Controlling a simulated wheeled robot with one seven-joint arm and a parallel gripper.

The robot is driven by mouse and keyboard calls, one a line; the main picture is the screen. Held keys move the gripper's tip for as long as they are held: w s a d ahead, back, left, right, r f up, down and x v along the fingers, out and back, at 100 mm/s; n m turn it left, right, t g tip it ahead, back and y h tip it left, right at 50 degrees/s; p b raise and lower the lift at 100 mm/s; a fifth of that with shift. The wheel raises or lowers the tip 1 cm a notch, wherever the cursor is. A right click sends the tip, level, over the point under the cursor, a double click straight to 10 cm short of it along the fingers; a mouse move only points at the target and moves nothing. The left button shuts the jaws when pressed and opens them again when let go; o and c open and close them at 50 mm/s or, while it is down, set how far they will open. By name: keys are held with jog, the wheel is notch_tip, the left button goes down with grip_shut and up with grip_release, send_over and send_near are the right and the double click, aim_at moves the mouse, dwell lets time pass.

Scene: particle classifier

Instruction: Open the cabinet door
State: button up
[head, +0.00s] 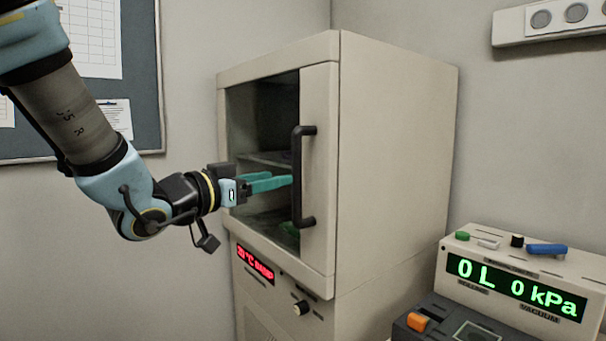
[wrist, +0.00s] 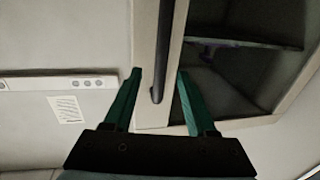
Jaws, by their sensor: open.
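The beige cabinet (head: 400,150) has a glass-windowed door (head: 320,90) on its front, and the door looks shut. A black vertical bar handle (head: 297,175) is on the door's right side. In the wrist view the handle (wrist: 166,50) runs down between the fingers. My gripper (head: 290,181) is open, with teal fingers pointing at the handle from the left. In the wrist view my gripper (wrist: 159,72) has one finger on each side of the handle, with gaps showing. Whether either finger touches the handle or the door I cannot tell.
A red display (head: 255,264) and a knob (head: 300,308) are below the door. A device with a green display (head: 520,285) stands at the right. A notice board (head: 140,100) hangs on the left wall. The space left of the cabinet front is free apart from my arm.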

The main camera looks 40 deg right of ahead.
aim_at(294, 174)
jog(key=d, duration=0.2)
jog(key=w+d+p, duration=0.1)
jog(key=d, duration=0.2)
jog(key=d+p, duration=0.1)
jog(key=d, duration=0.2)
jog(key=shift+w, duration=0.15)
grip_shut()
dwell(1.1)
